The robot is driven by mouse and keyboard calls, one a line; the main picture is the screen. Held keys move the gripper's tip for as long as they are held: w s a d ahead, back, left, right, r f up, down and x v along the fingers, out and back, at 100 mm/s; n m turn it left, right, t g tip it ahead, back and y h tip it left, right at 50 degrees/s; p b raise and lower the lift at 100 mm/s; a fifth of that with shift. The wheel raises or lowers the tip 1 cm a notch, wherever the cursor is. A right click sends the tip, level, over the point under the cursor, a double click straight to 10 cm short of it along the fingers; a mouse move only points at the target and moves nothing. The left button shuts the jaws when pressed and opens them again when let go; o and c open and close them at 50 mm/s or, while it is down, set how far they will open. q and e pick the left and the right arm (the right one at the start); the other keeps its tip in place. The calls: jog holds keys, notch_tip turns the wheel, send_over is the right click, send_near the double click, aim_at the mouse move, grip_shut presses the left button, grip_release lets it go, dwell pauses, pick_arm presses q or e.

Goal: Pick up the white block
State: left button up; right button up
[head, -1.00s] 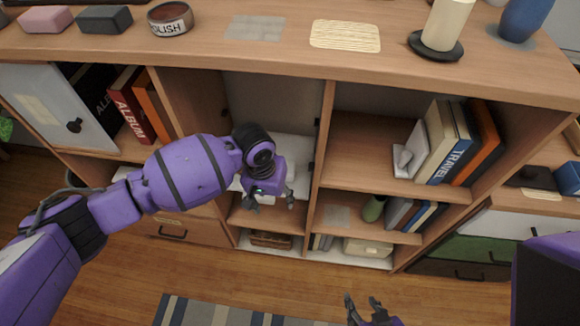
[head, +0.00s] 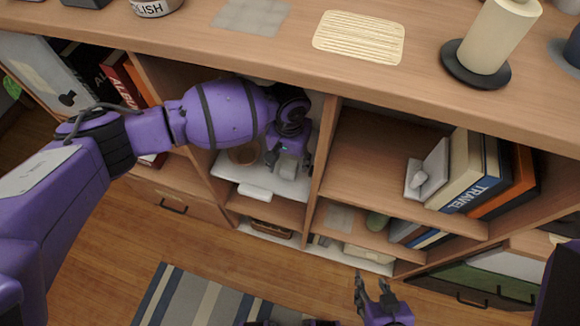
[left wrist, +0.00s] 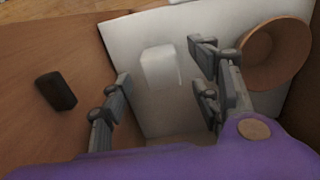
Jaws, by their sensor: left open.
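The white block (left wrist: 161,67) lies on a white shelf board (left wrist: 118,38) in the left wrist view, ahead of my left gripper (left wrist: 160,85) and roughly between the lines of its fingers, apart from them. In the head view, a white block-shaped piece (head: 255,191) shows at the board's front edge. My left gripper (head: 288,168) is open and empty inside the cabinet bay, over the white board. My right gripper (head: 371,279) is open and empty, low in front of the cabinet.
A brown pot (left wrist: 276,54) stands close to one left finger. A small dark piece (left wrist: 56,91) shows on the wood wall opposite. Upright dividers and the cabinet top (head: 270,49) enclose the bay. Books (head: 473,171) stand in the right bay. The floor in front shows a striped rug (head: 205,297).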

aim_at(289, 166)
pick_arm(q)
notch_tip(289, 166, down, 4)
jog(key=shift+f, duration=0.2)
jog(key=c, duration=1.2)
